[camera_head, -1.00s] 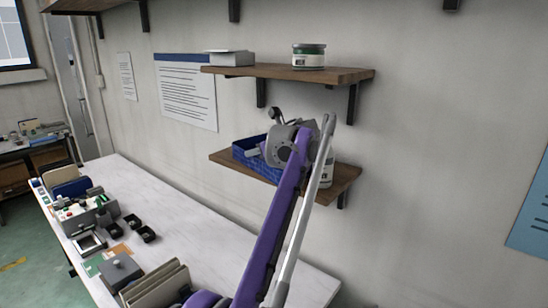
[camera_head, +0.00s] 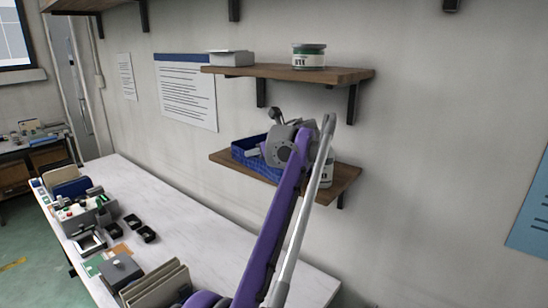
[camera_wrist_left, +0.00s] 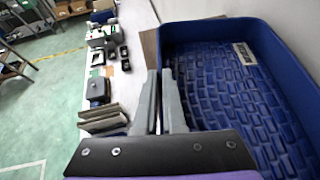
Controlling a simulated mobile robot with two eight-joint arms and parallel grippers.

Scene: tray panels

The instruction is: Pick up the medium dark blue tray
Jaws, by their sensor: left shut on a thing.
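The dark blue tray (camera_head: 248,166) sits on the lower wooden shelf, partly hidden behind my left gripper and arm. My left gripper (camera_head: 254,153) is at the tray's near side. My right gripper is not in view.
A jar (camera_head: 326,174) stands on the lower shelf (camera_head: 345,178), right of the tray and partly behind my arm.

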